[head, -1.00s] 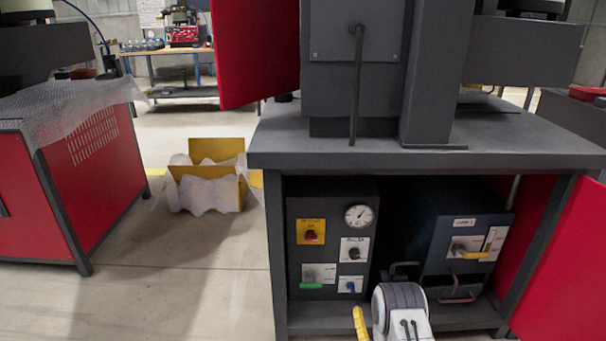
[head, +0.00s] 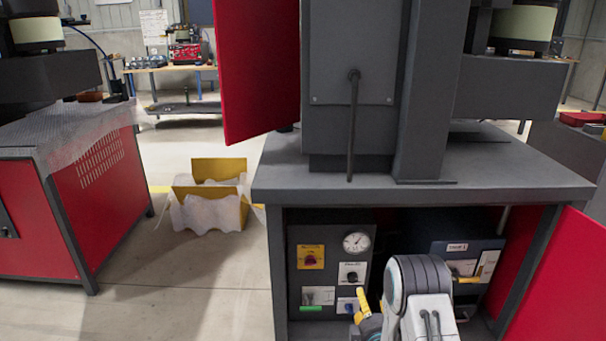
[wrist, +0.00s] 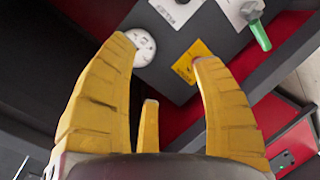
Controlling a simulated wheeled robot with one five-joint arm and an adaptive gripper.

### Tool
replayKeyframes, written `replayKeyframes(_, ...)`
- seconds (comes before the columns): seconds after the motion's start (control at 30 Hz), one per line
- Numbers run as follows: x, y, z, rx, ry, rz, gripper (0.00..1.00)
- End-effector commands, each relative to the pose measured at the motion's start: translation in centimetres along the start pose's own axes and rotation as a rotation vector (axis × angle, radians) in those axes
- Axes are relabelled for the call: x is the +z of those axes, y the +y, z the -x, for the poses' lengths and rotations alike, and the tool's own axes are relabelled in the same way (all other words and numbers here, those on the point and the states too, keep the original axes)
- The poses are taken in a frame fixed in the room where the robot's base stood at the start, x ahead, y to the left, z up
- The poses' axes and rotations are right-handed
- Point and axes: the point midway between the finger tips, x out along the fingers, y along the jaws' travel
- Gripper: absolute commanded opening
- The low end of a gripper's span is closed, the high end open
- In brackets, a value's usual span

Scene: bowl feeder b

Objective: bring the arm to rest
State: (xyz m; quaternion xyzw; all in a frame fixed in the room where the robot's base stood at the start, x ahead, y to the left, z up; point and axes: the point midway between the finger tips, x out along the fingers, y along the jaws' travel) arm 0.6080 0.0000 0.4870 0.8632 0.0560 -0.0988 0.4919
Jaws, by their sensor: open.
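My gripper (wrist: 165,50) shows in the wrist view with its yellow fingers spread apart and nothing between them. Its fingertips point toward the dark control box (wrist: 165,70), with the round gauge (wrist: 143,47) by the left finger and a yellow plate (wrist: 190,62) by the right one. In the head view my grey and white arm rises at the bottom, in front of the open cabinet (head: 277,270). Part of the yellow gripper (head: 366,312) shows left of the arm, before the control box (head: 330,275); its fingertips are hard to make out there.
A second dark box (head: 470,245) stands right in the cabinet, partly behind my arm. A red door (head: 555,285) stands open at the right. The grey tabletop (head: 520,170) overhangs the cabinet. A yellow crate (head: 225,212) with white wrapping lies on the floor left; open floor surrounds it.

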Motion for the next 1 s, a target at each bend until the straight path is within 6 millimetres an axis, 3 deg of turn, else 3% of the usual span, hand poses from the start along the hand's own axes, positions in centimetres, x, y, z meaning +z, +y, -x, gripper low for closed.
replayKeyframes(0.03, -2.2, 3.7, 0.6, -0.017, -0.011, -0.032, 0.61)
replayKeyframes(0.1, -4.0, 6.8, 1.3, -0.060, -0.039, -0.087, 0.61)
replayKeyframes(0.27, -7.8, 13.2, 4.0, -0.160, -0.120, -0.213, 0.61)
replayKeyframes(0.47, -12.1, 20.5, 9.5, -0.271, -0.239, -0.368, 0.61)
replayKeyframes(0.77, -17.7, 30.0, 21.4, -0.404, -0.452, -0.590, 0.61)
replayKeyframes(1.0, -21.0, 35.6, 32.8, -0.480, -0.647, -0.751, 0.61)
